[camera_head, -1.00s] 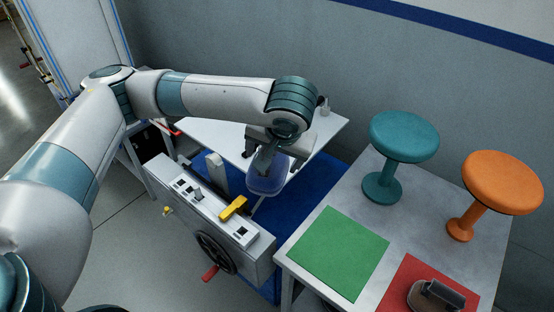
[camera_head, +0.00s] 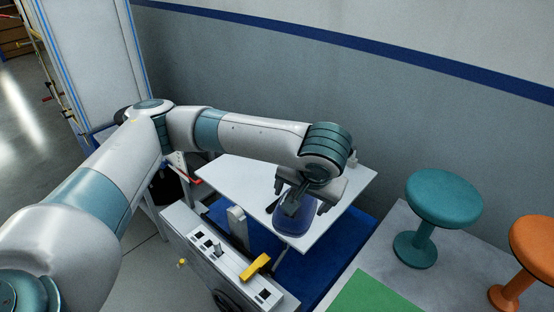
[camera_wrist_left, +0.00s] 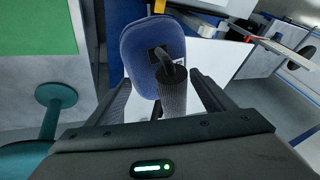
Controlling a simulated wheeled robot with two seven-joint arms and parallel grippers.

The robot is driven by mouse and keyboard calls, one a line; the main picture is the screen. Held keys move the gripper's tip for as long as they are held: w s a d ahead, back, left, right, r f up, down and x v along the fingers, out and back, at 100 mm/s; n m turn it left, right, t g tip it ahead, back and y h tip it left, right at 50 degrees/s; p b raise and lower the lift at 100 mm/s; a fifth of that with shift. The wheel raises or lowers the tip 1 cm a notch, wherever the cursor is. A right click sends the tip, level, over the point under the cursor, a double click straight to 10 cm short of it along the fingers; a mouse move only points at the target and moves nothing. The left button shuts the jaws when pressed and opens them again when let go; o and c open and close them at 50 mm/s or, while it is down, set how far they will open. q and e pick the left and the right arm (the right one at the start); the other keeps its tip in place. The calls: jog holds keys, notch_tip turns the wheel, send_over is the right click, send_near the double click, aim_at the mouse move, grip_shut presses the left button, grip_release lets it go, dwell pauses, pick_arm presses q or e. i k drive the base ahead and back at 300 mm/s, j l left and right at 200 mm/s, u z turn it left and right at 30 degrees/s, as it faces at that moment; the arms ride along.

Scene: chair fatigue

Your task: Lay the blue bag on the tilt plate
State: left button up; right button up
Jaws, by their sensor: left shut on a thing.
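The blue bag (camera_head: 297,219) hangs from my left gripper (camera_head: 293,200), over the front right part of the white tilt plate (camera_head: 232,184). Whether the bag touches the plate cannot be told. In the left wrist view the blue bag (camera_wrist_left: 145,48) has a dark ribbed handle lying between the fingers of my left gripper (camera_wrist_left: 165,96), which is shut on it. The tilt plate (camera_wrist_left: 216,62) shows white behind the bag there. My right gripper is not in view.
A grey control box (camera_head: 222,262) with a yellow lever (camera_head: 256,266) stands in front of the plate. On the right, a table carries a green mat (camera_head: 370,294), a teal stool (camera_head: 443,201) and an orange stool (camera_head: 535,243). A wall stands behind.

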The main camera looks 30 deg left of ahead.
aim_at(268, 169)
jog(key=i+j+z, duration=0.2)
jog(key=j, duration=0.4)
jog(key=i+j+z, duration=0.2)
jog(key=j, duration=0.4)
jog(key=j+z, duration=0.15)
jog(key=j, duration=0.45)
